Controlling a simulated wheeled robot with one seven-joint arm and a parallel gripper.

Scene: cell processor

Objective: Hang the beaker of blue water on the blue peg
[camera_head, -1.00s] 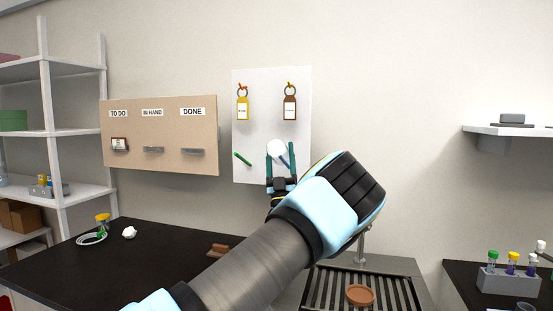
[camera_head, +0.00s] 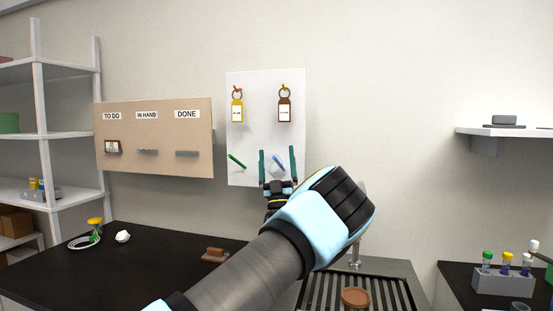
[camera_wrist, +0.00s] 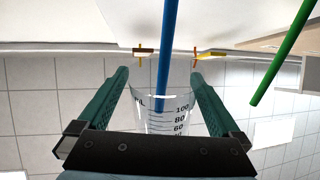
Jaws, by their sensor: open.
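The blue peg (camera_head: 278,160) sticks out at the lower right of the white wall panel, and it also shows in the wrist view (camera_wrist: 168,45). The clear beaker (camera_head: 267,162) is at the peg, between my fingers, and looks tilted. In the wrist view the beaker (camera_wrist: 180,122) shows its graduation marks, and the peg's end overlaps its mouth. My gripper (camera_head: 277,151) is open, with one green finger on each side of the beaker. A gap shows at the left finger; contact at the right finger is unclear. I cannot make out blue water.
The white panel (camera_head: 245,135) also bears a green peg (camera_head: 237,161), a yellow tag (camera_head: 237,109) and a brown tag (camera_head: 284,108). A label board (camera_head: 150,165) is to the left. The dark bench (camera_head: 70,270) and slatted sink top (camera_head: 385,292) lie below. A tube rack (camera_head: 502,283) stands right.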

